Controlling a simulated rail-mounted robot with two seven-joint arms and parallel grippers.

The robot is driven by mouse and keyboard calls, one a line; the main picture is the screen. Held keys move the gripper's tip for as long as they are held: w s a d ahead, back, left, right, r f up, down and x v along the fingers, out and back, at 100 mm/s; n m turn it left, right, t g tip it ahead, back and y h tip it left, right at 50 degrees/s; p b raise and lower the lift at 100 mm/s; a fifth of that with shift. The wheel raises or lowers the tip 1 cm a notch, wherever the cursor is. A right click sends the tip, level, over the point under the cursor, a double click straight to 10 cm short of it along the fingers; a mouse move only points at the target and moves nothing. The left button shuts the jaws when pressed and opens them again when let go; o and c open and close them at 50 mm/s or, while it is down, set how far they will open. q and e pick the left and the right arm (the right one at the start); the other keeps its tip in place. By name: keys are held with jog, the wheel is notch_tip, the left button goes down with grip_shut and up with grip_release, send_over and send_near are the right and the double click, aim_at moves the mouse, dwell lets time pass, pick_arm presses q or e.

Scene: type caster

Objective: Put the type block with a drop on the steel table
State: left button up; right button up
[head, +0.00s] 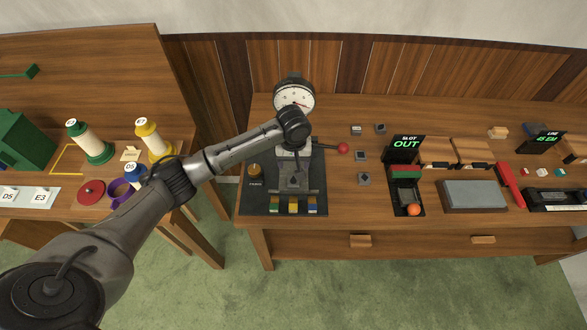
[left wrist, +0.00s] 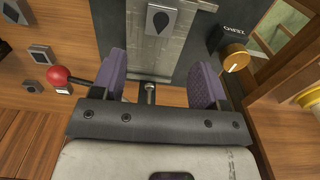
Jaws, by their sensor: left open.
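The type caster (head: 292,177) stands on the bench, with a dark drop mark on its grey front plate; the mark also shows in the left wrist view (left wrist: 161,20). Small grey type blocks lie right of it; the nearest block (head: 365,179) has a dark mark that looks like a drop, too small to be sure. A flat grey slab (head: 475,197), seemingly the steel table, lies farther right. My left gripper (left wrist: 158,82) is open and empty over the caster's rear part, its fingers apart around a small metal post; the arm hides the fingers in the head view. My right gripper is not in view.
A red lever knob (head: 343,148) sticks out between caster and blocks. A dial gauge (head: 294,95) stands behind the caster. A slot sign (head: 406,146) and tray with an orange ball (head: 414,210) stand between blocks and slab. A red bar (head: 509,185) lies beside the slab.

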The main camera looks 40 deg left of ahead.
pick_arm(q)
jog(key=shift+r, duration=1.4)
jog(key=s+d+f+m+t+h, duration=0.1)
jog(key=s+d+f+m, duration=0.5)
jog(key=s+d+f, duration=0.55)
jog(key=s+r+m+t, duration=0.2)
jog(key=s+r+m, duration=0.1)
jog(key=s, duration=1.7)
jog(key=shift+s+d+r+m+t+y, duration=0.15)
jog(key=shift+s+m+t+y, duration=0.15)
jog(key=shift+s+m+y, duration=0.15)
